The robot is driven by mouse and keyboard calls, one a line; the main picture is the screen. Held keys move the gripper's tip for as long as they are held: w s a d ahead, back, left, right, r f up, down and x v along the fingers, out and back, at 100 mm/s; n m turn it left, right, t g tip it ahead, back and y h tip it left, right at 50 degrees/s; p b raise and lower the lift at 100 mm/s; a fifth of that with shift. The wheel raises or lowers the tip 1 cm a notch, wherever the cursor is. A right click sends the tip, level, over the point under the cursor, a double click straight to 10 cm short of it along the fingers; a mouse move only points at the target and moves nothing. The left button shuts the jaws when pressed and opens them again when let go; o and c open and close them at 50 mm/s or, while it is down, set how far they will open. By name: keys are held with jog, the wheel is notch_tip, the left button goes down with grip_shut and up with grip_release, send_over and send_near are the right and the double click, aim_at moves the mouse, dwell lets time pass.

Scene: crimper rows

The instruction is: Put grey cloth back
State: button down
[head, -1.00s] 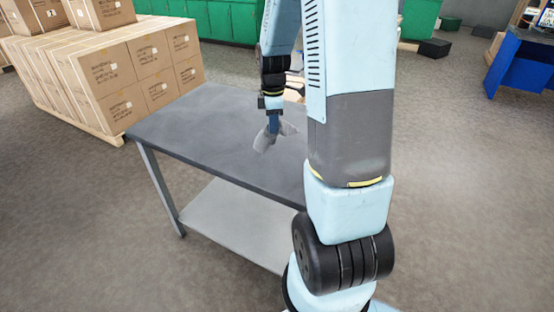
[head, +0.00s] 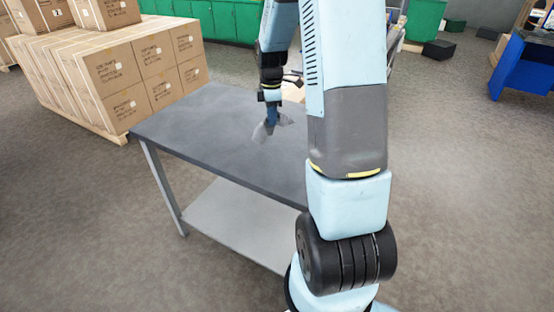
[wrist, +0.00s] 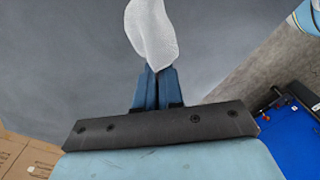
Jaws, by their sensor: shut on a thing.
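The grey cloth (head: 264,132) hangs from my gripper (head: 272,121) over the dark grey table top (head: 190,125). My gripper points down and its blue fingers are closed on the cloth. In the wrist view the cloth (wrist: 152,35) looks pale, bunched between the fingertips of my gripper (wrist: 153,72) and spreading beyond them. Its lower end is at or just above the table top; I cannot tell whether it touches.
Stacked cardboard boxes (head: 130,75) on a pallet stand behind the table's left end. Green cabinets (head: 225,20) line the back. A blue bench (head: 525,68) stands far right. The table's left and front surface is clear. My arm hides the table's right part.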

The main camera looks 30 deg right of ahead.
jog(key=shift+n, duration=0.4)
jog(key=f, duration=0.5)
jog(key=shift+s+f, duration=0.3)
jog(key=shift+f, duration=0.1)
jog(key=s+f, duration=0.1)
jog(key=s, duration=0.2)
jog(key=s+a+f, duration=0.1)
jog(key=s, duration=0.2)
jog(key=s+a+f, duration=0.1)
jog(key=s, duration=0.2)
jog(key=shift+f, duration=0.25)
jog(key=shift+s+a+f, duration=0.1)
jog(key=shift+s+f, duration=0.3)
jog(key=shift+s, duration=0.25)
jog(key=c, duration=0.9)
grip_release()
jog(key=shift+r, duration=0.1)
